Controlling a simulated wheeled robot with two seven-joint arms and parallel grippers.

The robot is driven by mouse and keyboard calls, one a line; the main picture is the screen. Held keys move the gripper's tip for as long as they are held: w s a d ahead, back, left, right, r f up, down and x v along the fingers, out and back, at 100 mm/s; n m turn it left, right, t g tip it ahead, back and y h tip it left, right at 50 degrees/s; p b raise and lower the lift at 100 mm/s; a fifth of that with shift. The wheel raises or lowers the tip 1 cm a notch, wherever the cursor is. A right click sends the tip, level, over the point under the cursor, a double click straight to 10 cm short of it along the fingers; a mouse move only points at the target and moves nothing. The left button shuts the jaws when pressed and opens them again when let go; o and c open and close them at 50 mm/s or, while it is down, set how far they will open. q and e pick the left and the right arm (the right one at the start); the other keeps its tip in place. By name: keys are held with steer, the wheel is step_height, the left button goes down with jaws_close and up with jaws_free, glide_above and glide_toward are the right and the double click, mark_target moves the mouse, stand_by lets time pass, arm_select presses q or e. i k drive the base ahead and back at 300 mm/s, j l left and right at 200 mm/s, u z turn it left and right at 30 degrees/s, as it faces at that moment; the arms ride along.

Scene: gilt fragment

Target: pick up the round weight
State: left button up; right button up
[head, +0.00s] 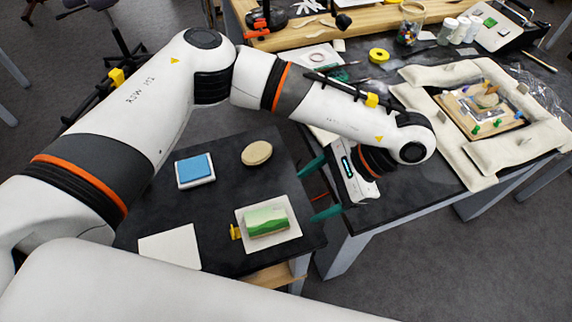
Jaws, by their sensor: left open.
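A beige round disc (257,153), which looks like the round weight, lies flat on the black top of the small table (222,222), toward its back right. My left arm reaches over from the left, and my left gripper (308,194) hangs at the right edge of this table. Its two teal fingers are apart, pointing left, with nothing seen held between them. The gripper is to the right of and nearer than the disc, not touching it. My right gripper is not in view.
A blue block on a white pad (195,171), a green painted block on a white tile (268,221) and a blank white sheet (169,247) lie around the disc. A larger black table (402,197) at right holds cushions (514,152) around a framed piece, tape and jars.

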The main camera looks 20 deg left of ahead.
mark_target(256, 153)
steer(key=k+j+z, duration=0.1)
steer(key=j+z, duration=0.2)
steer(key=k+j+z, duration=0.25)
steer(key=j+z, duration=0.3)
steer(key=k+j, duration=0.05)
